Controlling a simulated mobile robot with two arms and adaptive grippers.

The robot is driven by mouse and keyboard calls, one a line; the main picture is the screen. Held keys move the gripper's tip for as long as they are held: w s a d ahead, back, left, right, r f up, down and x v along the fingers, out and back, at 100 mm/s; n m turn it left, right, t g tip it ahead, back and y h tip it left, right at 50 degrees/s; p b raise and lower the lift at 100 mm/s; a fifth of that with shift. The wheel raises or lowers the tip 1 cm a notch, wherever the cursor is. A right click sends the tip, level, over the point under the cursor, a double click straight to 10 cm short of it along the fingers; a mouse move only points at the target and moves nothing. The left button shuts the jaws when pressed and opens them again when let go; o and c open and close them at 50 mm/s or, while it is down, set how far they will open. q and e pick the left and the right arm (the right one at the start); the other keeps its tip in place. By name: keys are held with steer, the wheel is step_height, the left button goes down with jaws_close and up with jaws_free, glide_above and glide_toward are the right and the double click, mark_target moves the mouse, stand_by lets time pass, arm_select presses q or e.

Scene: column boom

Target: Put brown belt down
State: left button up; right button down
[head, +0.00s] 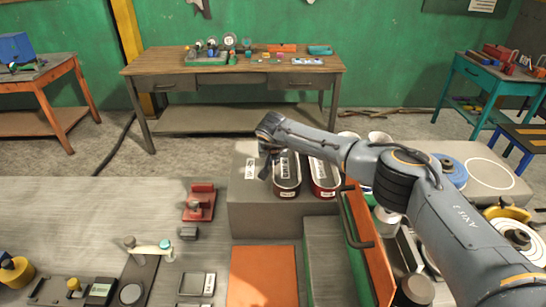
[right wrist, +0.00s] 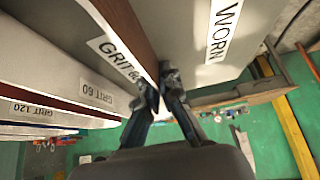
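The brown belt (head: 288,189) is an upright oval loop standing on a grey block, in the middle of the head view. A red-brown belt (head: 325,190) stands just to its right. My right gripper (head: 265,177) is at the brown belt's left side, pointing down. In the right wrist view the brown belt's wall (right wrist: 133,32) runs in between the fingertips (right wrist: 163,82), which look closed on it. A "GRIT 60" label is beside it. The belt's underside is hidden, so I cannot tell whether it touches the block. My left gripper is not in view.
The grey block (head: 270,220) has a bare patch marked "WORN" (head: 251,168) left of the belts. An orange panel with a dark handle (head: 365,240) stands to the right, under my right arm. A red tool (head: 199,203) lies on the bench to the left.

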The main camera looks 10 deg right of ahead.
steer(key=shift+f+b, duration=0.15)
steer(key=shift+b, duration=0.15)
steer(key=c, duration=1.5)
jaws_free()
steer(key=shift+r, duration=0.25)
steer(key=b+v, duration=0.2)
steer(key=v, duration=0.9)
steer(key=shift+s+b, duration=0.1)
steer(key=shift+b, duration=0.3)
steer(key=shift+s+r, duration=0.15)
steer(key=shift+r, duration=0.2)
